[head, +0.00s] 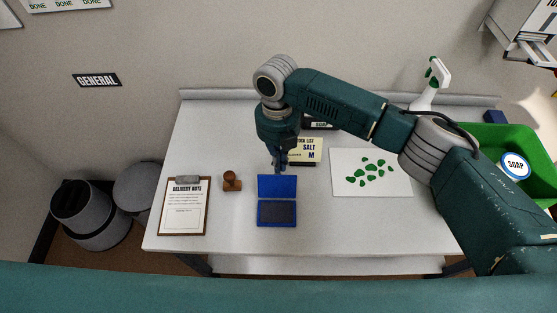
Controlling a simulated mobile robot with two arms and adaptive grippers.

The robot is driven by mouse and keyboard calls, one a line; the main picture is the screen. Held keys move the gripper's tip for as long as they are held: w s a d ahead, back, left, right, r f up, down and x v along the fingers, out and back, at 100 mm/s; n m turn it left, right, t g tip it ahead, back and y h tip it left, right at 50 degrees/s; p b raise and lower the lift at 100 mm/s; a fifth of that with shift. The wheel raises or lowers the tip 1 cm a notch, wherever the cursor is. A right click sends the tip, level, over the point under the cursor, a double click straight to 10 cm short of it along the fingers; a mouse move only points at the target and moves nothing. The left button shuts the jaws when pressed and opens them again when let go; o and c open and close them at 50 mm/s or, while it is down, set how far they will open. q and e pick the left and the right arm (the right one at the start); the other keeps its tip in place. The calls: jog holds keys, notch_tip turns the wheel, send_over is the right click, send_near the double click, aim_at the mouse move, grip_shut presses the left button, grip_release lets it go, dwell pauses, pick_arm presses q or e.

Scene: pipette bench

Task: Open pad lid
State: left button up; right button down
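The blue ink pad (277,223) lies on the white table, its dark pad surface facing up and uncovered. Its blue lid (277,187) stands open at the back edge of the pad. My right gripper (279,168) reaches down just behind the lid's top edge. Its fingertips look close together, but whether they are shut is too small to tell. I cannot tell if they touch the lid. My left gripper is not in view.
A wooden stamp (232,181) and a clipboard with a delivery note (184,208) are to the left. A stock list card (306,150) is behind the gripper. A white sheet (345,185) with green pieces and a green bin (490,137) are to the right.

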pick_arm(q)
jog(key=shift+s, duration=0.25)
pick_arm(e)
notch_tip(320, 180, up, 12)
jog(key=w, duration=0.1)
jog(key=shift+w+a, duration=0.2)
jog(key=shift+w, duration=0.2)
jog(key=shift+s, duration=0.1)
